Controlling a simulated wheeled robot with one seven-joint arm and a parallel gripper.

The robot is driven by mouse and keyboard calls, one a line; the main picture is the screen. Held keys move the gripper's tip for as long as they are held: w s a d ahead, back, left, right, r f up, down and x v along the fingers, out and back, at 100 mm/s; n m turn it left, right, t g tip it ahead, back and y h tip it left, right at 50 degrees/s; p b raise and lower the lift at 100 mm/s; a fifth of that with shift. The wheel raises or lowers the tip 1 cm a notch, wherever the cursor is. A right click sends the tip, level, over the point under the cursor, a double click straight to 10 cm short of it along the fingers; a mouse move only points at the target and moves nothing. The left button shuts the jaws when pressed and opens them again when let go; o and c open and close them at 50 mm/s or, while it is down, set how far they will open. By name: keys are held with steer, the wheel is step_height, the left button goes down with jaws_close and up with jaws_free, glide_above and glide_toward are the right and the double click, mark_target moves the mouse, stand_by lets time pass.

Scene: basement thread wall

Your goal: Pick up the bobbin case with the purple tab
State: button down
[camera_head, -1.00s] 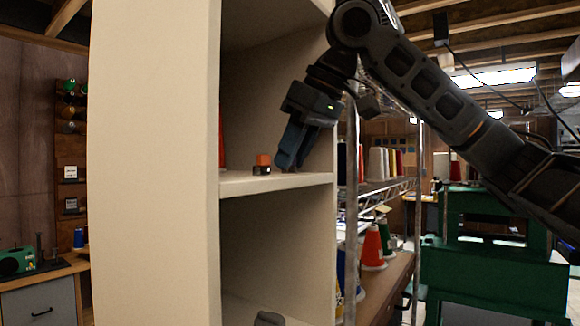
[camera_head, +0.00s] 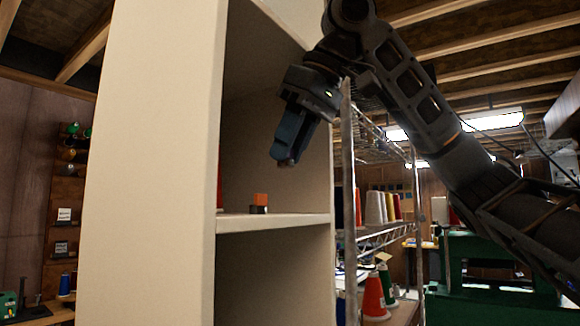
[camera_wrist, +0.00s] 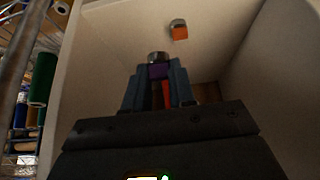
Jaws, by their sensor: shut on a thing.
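The bobbin case with the purple tab (camera_wrist: 158,71) is between my fingertips in the wrist view, with its dark metal end sticking out past them. My gripper (camera_wrist: 159,83) is shut on it. In the head view my gripper (camera_head: 284,160) points down inside the shelf bay, clear above the shelf board; the held case is only a small dark bit at the tips there. A second bobbin case with an orange tab (camera_head: 260,202) stands on the shelf board (camera_head: 275,222) below the gripper. It also shows in the wrist view (camera_wrist: 180,32), apart from my fingers.
The cream cabinet's side wall (camera_head: 160,180) stands left of the bay. A red object (camera_head: 219,180) is partly hidden behind its edge. A wire rack (camera_head: 349,200) with thread cones stands close on the right. The board around the orange-tabbed case looks mostly bare.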

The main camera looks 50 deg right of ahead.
steer(key=s+a+b, duration=0.3)
steer(key=s+a, duration=0.6)
steer(key=a, duration=0.3)
steer(key=shift+a, duration=0.3)
